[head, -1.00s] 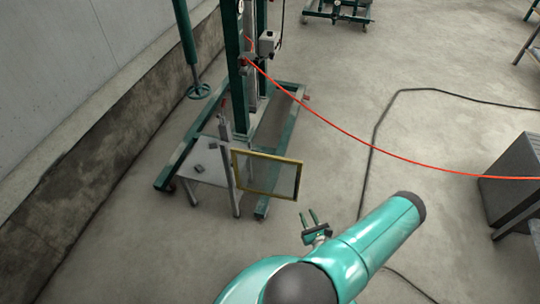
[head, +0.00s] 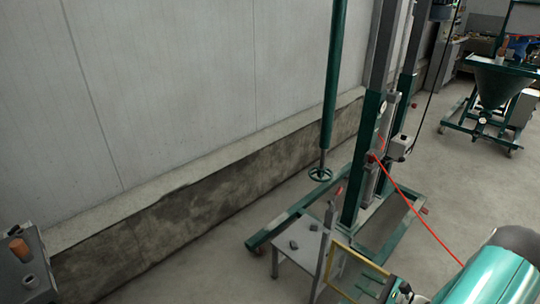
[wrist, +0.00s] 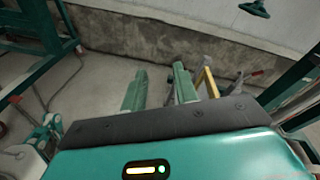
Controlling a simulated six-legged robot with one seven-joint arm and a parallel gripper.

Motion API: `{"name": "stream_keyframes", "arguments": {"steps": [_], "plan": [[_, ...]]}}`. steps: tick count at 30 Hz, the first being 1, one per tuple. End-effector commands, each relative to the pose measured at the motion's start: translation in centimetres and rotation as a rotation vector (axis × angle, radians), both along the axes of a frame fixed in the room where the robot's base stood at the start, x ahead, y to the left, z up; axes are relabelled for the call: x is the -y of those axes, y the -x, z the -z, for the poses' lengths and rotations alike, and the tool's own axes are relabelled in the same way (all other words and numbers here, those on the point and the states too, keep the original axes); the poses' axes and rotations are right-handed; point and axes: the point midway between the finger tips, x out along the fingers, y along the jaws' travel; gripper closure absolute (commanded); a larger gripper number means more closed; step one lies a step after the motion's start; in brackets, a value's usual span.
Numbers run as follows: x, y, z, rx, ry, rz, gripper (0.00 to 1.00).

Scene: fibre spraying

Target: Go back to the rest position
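My gripper (wrist: 160,84) shows in the wrist view with its two green fingers apart and nothing between them. In the head view my gripper (head: 352,278) is at the bottom edge, in front of the yellow-framed panel (head: 342,247), and is partly cut off. In the wrist view part of the yellow frame (wrist: 208,80) shows just right of the fingers. Whether they touch cannot be told. My green arm fills the lower right corner of the head view.
A green wheeled stand (head: 362,160) with a small grey table (head: 300,243) stands by the wall (head: 180,90). A red hose (head: 420,215) runs from the stand to the right. A hopper cart (head: 500,85) is at the back right. Bare floor (head: 200,265) lies front left.

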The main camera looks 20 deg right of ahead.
Motion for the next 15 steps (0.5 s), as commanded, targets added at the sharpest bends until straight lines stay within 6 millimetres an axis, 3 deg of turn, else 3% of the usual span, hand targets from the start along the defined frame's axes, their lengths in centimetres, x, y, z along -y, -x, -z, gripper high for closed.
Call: {"name": "stream_keyframes", "arguments": {"steps": [1, 6, 15], "plan": [[-1.3, -1.0, -1.9, -0.01, 0.051, -0.08, 0.71], [-5.6, -2.7, -6.9, -0.043, 0.21, -0.322, 0.71], [-13.4, -3.3, -14.7, -0.081, 0.529, -0.702, 0.71]]}}
